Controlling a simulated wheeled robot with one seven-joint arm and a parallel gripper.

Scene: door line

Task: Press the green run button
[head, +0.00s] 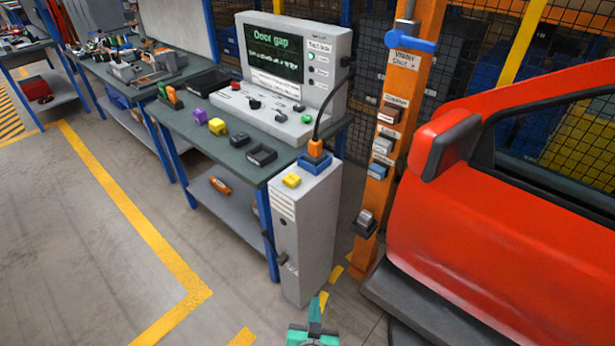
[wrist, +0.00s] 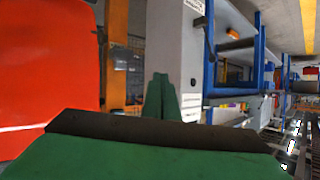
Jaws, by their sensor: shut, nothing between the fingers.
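A grey console (head: 334,46) with a dark "Door gap" screen stands on the workbench. A small green button (head: 307,118) sits at the right end of its sloped front deck, with a red button (head: 235,86) at the left end. A small green round spot (head: 311,57) shows on the panel beside the screen; the labels are too small to read. My gripper (head: 316,306) is shut and empty at the bottom of the head view, well below and in front of the console. Its green fingers (wrist: 160,95) show together in the wrist view; no button is visible there.
An orange post (head: 387,130) and a red car door (head: 490,210) are on the right. Open floor (head: 80,270) lies left.

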